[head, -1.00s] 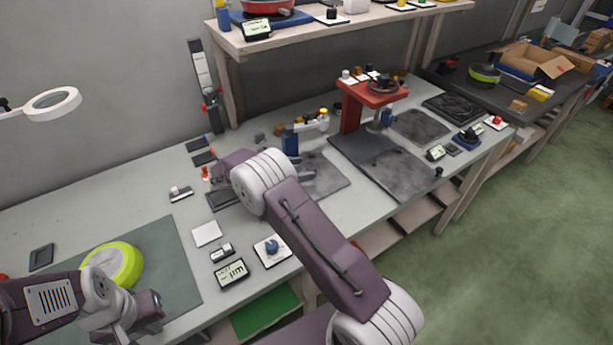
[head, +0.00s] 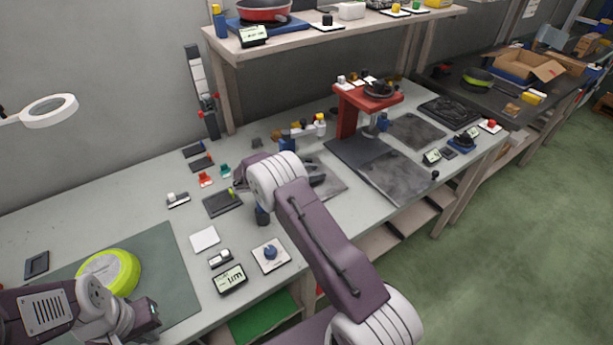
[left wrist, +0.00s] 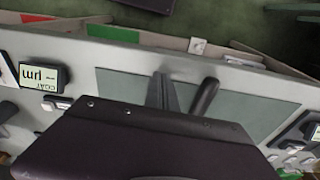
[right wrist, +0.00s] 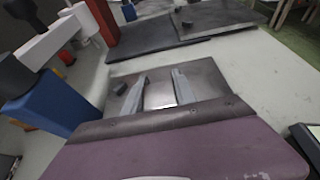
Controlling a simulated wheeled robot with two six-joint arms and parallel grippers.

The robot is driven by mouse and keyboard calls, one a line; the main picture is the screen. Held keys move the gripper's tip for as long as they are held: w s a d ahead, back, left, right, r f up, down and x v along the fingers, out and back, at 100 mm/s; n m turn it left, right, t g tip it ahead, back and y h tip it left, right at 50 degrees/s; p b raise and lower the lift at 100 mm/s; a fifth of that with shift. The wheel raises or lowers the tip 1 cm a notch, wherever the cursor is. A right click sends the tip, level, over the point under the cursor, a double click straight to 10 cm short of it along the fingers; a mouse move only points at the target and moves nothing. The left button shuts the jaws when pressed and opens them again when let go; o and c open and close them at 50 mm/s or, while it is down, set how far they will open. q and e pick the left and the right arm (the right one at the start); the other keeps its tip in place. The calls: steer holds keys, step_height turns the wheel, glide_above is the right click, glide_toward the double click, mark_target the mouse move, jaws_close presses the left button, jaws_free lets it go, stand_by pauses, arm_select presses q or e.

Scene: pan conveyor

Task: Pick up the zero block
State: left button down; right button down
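I cannot tell for sure which thing is the zero block. A small black and white block (head: 220,258) lies beside the COAT display (head: 230,279), and a white square plate (head: 205,239) lies behind it. In the right wrist view, my right gripper (right wrist: 158,92) is open above a dark mat (right wrist: 215,78). A pale patch shows between its fingers; I cannot tell block from glare. A small dark piece (right wrist: 120,88) sits beside the left finger. My left gripper (left wrist: 165,92) has its fingers together, beside a black handle (left wrist: 205,97).
A lime pan (head: 112,272) lies on the green mat (head: 170,265) at left. A blue device (right wrist: 48,104) with a white arm stands close to my right gripper. A red stand (head: 347,115) rises behind. A shelf (head: 330,30) spans the back.

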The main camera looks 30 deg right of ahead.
stand_by(0.3)
arm_select(q)
steer(key=shift+r, duration=0.2)
arm_select(e)
step_height(320, 180, up, 4)
steer(key=shift+r, duration=0.2)
arm_select(q)
steer(key=shift+r+p, duration=0.15)
steer(key=shift+p, duration=0.15)
arm_select(e)
steer(key=s+d+r, duration=0.6)
steer(key=s+d, duration=0.1)
steer(key=d, duration=0.1)
steer(key=shift+s+d+r, duration=0.3)
steer(key=shift+s+d, duration=0.1)
steer(key=shift+g, duration=0.3)
